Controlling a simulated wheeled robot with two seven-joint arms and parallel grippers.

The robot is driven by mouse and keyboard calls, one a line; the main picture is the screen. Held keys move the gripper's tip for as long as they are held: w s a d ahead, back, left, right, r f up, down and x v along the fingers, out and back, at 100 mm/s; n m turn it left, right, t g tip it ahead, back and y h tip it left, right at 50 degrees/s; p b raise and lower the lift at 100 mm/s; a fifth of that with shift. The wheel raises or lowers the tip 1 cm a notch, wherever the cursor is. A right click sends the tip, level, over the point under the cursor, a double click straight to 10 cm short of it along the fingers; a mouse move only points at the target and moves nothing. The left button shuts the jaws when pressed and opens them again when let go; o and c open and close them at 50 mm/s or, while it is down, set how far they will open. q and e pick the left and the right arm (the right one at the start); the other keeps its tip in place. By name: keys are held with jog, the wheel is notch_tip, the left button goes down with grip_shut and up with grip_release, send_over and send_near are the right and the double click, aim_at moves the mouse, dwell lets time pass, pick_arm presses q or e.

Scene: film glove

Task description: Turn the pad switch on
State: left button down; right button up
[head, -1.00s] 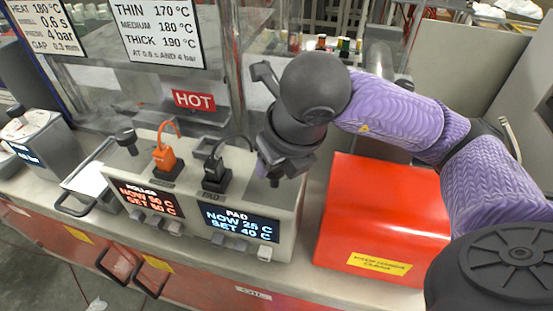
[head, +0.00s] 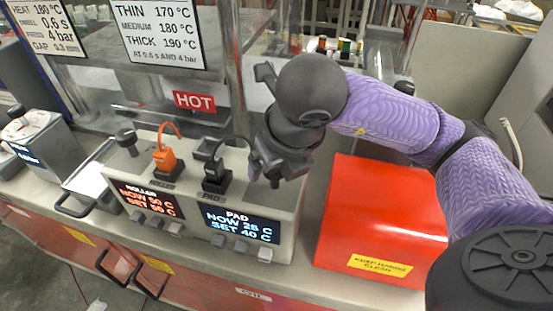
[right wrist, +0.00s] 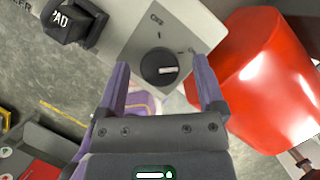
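The pad switch is a round black knob (right wrist: 160,67) with a white bar, on the grey control box. In the right wrist view the bar lies nearly level, and small marks and a blurred label stand around the knob. My right gripper (right wrist: 163,80) is open, its two purple fingers on either side of the knob with gaps to it. In the head view my right gripper (head: 266,172) is over the right end of the box and largely hides the knob. The pad display (head: 239,223) reads NOW 25 C, SET 40 C. My left gripper is out of view.
A black plug marked PAD (head: 216,178) and an orange plug (head: 166,160) stand on the box, with another black knob (head: 127,138) at its left end. A red cover (head: 380,215) stands close on the right. A HOT sign (head: 195,101) hangs behind.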

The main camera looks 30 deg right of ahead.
jog(key=p+v, duration=0.3)
jog(key=v, duration=0.7)
